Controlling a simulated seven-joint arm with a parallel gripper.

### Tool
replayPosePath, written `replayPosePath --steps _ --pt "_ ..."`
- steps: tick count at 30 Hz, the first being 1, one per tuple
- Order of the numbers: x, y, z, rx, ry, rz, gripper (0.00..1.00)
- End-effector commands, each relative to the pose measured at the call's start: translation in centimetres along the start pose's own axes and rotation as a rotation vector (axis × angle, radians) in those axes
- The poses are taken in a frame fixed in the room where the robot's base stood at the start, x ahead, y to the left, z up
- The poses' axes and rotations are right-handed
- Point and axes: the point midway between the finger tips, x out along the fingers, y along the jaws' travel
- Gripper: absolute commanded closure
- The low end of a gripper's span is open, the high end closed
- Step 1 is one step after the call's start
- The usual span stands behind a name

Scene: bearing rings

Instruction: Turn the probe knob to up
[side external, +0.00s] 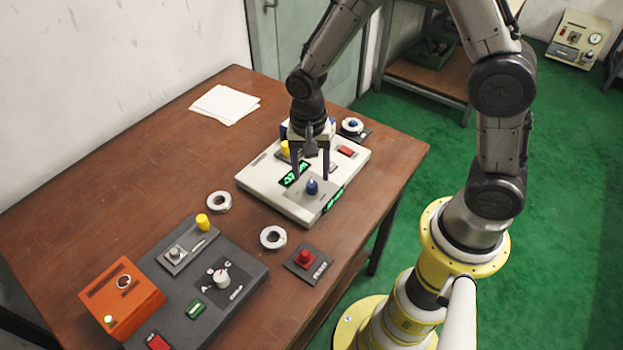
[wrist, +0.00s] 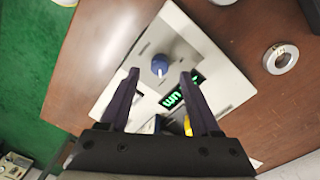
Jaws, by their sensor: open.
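A blue knob (side external: 312,187) stands on a grey plate on the pale instrument box (side external: 270,190); it also shows in the wrist view (wrist: 160,65). Its label is too small to read, so I cannot confirm that it is the probe knob. My gripper (side external: 311,176) points down over this box. In the wrist view my gripper (wrist: 160,76) is open, with one finger on each side of the blue knob's near side and a gap to both. Nothing is held. A white knob (side external: 221,277) is on the dark panel (side external: 253,285), away from my gripper.
The box has green displays (side external: 333,199), a yellow knob (side external: 284,148) and a red button (side external: 346,151). Pale rings (side external: 273,238) lie on the table (side external: 150,150). A red button unit (side external: 306,260) and an orange box (side external: 122,297) stand nearer. Paper (side external: 224,104) lies at the back.

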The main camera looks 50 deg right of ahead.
Motion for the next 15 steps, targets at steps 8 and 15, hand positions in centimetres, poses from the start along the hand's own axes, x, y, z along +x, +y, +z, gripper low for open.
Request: replayPosePath --steps 8,15 --pt "3.1 0.0 0.0 0.001 -0.001 0.001 0.36" --pt "3.5 0.0 0.0 0.001 0.000 0.000 0.36"
